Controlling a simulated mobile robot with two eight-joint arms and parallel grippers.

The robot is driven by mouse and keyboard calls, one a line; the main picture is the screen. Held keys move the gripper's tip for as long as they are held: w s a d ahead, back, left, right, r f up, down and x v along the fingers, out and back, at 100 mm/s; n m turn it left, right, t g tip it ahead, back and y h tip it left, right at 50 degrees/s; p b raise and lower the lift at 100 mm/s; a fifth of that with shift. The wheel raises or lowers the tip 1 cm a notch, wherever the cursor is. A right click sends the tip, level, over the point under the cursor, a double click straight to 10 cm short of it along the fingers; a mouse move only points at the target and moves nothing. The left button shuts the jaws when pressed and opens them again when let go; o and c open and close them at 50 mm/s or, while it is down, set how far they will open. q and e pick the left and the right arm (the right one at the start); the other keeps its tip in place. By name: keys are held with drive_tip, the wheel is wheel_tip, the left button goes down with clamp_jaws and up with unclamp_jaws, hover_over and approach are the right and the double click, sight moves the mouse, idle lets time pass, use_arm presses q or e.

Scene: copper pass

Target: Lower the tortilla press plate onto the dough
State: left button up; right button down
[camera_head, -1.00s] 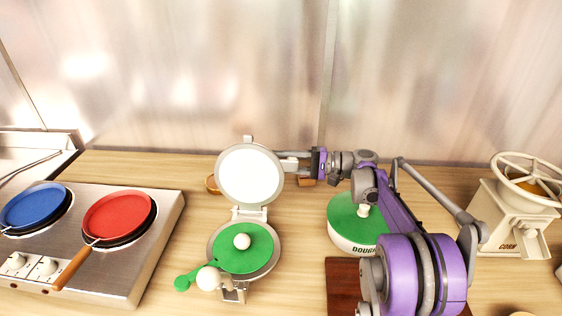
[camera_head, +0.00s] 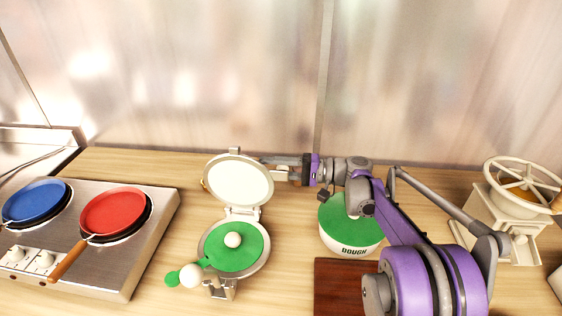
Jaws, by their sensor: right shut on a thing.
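The tortilla press stands in the middle of the counter with its round white upper plate (camera_head: 239,181) raised and leaning back on the hinge. A white dough ball (camera_head: 233,240) sits on the green disc (camera_head: 250,257) over the lower plate (camera_head: 210,228). The green tab of the disc sticks out at the front left, near a white ball-shaped knob (camera_head: 190,275). My right gripper (camera_head: 278,169) reaches in from the right at the back edge of the upper plate. It is shut on the plate, though its fingertips are partly hidden. My left gripper is out of view.
A two-burner stove with a blue pan (camera_head: 36,203) and a red pan (camera_head: 112,211) stands left. A green-lidded dough bowl (camera_head: 350,226) and a brown board (camera_head: 345,285) lie right of the press. A corn grinder (camera_head: 505,225) stands far right.

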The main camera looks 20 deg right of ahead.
drive_tip(key=s+a+f+n, duration=0.2)
drive_tip(key=s+n, duration=0.2)
drive_tip(key=s+a+f+n, duration=0.1)
drive_tip(key=s+a+n, duration=0.2)
drive_tip(key=s+n, duration=0.1)
drive_tip(key=s+a+f+n, duration=0.2)
drive_tip(key=s+n, duration=0.2)
drive_tip(key=shift+a+f+b, duration=0.2)
drive_tip(key=shift+f+b, duration=0.15)
drive_tip(key=shift+b, duration=0.05)
drive_tip(key=shift+s+a+f+n, duration=0.2)
drive_tip(key=shift+s+f+n, duration=0.2)
drive_tip(key=shift+f+n, duration=0.15)
drive_tip(key=shift+s+a+f+b, duration=0.2)
drive_tip(key=shift+s+f+b, duration=0.05)
drive_tip(key=shift+f+b, duration=0.3)
